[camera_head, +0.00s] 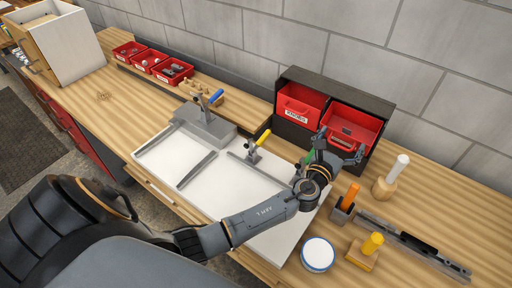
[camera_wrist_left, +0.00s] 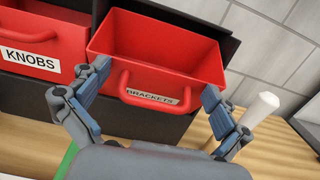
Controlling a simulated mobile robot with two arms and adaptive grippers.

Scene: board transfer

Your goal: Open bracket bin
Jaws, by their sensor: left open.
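The bracket bin (camera_head: 362,122) is the right-hand red bin in a black cabinet (camera_head: 385,104) by the wall. In the left wrist view the bin (camera_wrist_left: 170,47) stands out from the cabinet with its empty-looking inside showing. Its front carries a red handle (camera_wrist_left: 124,86) and a label reading BRACKETS. My left gripper (camera_head: 341,146) is open in front of this bin. In the wrist view its fingers (camera_wrist_left: 156,82) are spread to either side of the handle, with nothing held between them. Contact with the bin cannot be told. My right gripper is not in view.
The red KNOBS bin (camera_head: 298,107) sits left of it, closed-looking. A white board (camera_head: 220,180) with clamps lies under my left arm. Right of it stand a white-topped tool (camera_head: 391,177), an orange-handled tool (camera_head: 349,196), a yellow-handled tool (camera_head: 370,246) and a round tub (camera_head: 318,254).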

